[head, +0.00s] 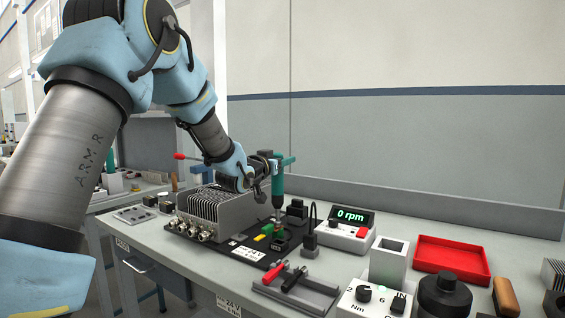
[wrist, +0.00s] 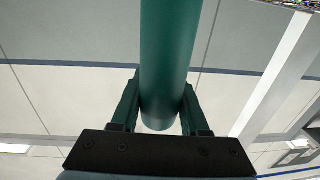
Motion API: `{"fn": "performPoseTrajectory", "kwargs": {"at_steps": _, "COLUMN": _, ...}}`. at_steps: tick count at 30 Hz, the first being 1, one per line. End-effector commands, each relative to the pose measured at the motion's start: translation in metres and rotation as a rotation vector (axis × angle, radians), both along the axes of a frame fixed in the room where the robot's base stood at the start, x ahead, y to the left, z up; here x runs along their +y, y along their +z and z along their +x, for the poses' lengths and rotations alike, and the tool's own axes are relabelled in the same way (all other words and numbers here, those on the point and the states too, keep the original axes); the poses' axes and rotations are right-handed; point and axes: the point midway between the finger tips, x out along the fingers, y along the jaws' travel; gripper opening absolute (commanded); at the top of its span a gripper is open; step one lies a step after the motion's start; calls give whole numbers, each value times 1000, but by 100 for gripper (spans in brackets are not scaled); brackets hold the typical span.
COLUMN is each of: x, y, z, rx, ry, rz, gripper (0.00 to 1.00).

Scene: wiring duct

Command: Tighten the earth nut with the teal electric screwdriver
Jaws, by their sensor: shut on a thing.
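The teal electric screwdriver (head: 278,184) stands upright in my gripper (head: 272,165), above the black board (head: 240,250). In the wrist view my gripper (wrist: 160,108) is shut on the screwdriver's round body (wrist: 168,60), one finger on each side. The bit points down among the small parts on the board, near a green block (head: 267,229) and a yellow block (head: 260,238). The earth nut is too small to make out. I cannot tell whether the bit touches anything.
A grey finned unit (head: 215,208) stands left of the screwdriver. A controller reading 0 rpm (head: 345,232) stands to its right.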

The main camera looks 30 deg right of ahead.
Motion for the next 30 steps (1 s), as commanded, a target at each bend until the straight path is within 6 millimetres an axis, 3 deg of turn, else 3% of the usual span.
{"fn": "performPoseTrajectory", "kwargs": {"at_steps": 5, "x": 0, "y": 1, "z": 0, "rx": 3, "ry": 0, "rz": 3, "gripper": 0}}
{"fn": "performPoseTrajectory", "kwargs": {"at_steps": 30, "x": 0, "y": 61, "z": 0, "rx": -1, "ry": -1, "rz": 0, "gripper": 0}}
